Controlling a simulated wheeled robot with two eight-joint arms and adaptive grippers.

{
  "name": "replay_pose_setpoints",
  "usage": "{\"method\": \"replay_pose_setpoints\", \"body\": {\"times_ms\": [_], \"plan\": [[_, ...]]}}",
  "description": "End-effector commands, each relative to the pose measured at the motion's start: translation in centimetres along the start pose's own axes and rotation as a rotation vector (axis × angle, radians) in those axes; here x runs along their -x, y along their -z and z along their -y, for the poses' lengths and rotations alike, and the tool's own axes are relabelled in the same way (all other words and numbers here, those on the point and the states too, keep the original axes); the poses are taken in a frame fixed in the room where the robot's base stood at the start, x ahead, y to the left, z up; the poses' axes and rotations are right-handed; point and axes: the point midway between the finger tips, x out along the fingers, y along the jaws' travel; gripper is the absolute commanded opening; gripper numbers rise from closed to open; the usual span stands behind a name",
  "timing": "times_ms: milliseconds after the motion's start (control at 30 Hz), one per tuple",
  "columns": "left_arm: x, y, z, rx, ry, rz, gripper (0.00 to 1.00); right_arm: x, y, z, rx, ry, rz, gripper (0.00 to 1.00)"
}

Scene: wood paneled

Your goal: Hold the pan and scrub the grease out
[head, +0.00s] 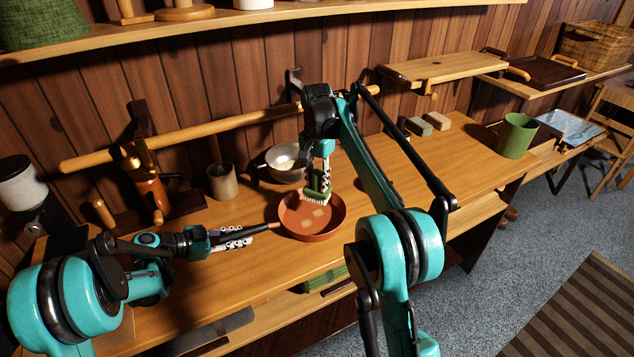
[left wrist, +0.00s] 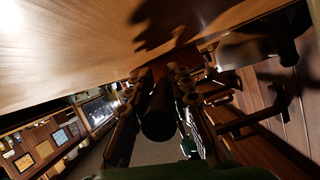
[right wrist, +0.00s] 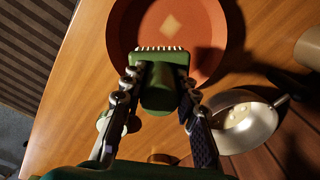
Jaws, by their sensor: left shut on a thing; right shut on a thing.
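The red-brown pan (head: 293,223) sits on the wooden table, its dark handle (head: 258,229) pointing left. Pale grease patches (head: 320,213) show on its floor; one patch (right wrist: 172,25) also shows in the right wrist view. My left gripper (head: 240,237) is shut on the pan handle, which appears as a dark rod (left wrist: 159,112) in the left wrist view. My right gripper (right wrist: 155,90) is shut on a green scrub brush (right wrist: 160,88) with pale bristles. The brush (head: 318,190) is over the far side of the pan; whether the bristles touch the pan floor is unclear.
A metal bowl or pot (head: 286,163) stands right behind the pan, with a beige cup (head: 222,181) to its left. A green cup (head: 517,136) and small blocks (head: 437,121) stand at the right. Table to the right of the pan is mostly clear.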

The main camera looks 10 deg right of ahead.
Motion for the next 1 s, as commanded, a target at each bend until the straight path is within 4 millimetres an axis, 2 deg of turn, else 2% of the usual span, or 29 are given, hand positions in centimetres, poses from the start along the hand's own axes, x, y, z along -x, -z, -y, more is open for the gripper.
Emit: {"method": "replay_pose_setpoints", "body": {"times_ms": [233, 267, 333, 633, 733, 867, 1000], "plan": [[0.0, 0.0, 0.0, 0.000, 0.000, 0.000, 0.00, 0.0, 0.0, 0.0, 0.000, 0.000, 0.000, 0.00], [0.0, 0.0, 0.0, 0.000, 0.000, 0.000, 0.25, 0.0, 0.0, 0.0, 0.000, 0.000, 0.000, 0.00], [0.0, 0.0, 0.0, 0.000, 0.000, 0.000, 0.44, 0.0, 0.0, 0.0, 0.000, 0.000, 0.000, 0.00], [0.1, 0.0, 0.0, 0.000, 0.000, 0.000, 0.45, 0.0, 0.0, 0.0, 0.000, 0.000, 0.000, 0.00], [0.7, 0.0, 0.1, 0.001, 0.002, 0.000, 0.45, 0.0, 0.0, 0.0, 0.000, 0.000, 0.000, 0.00], [2.8, 0.0, 0.1, 0.002, 0.003, 0.001, 0.45, 0.0, 0.0, 0.0, 0.000, 0.000, 0.000, 0.00], [5.9, -0.1, 0.1, 0.002, 0.005, 0.001, 0.45, 0.0, 0.0, 0.0, 0.000, 0.000, 0.000, 0.00]]}}
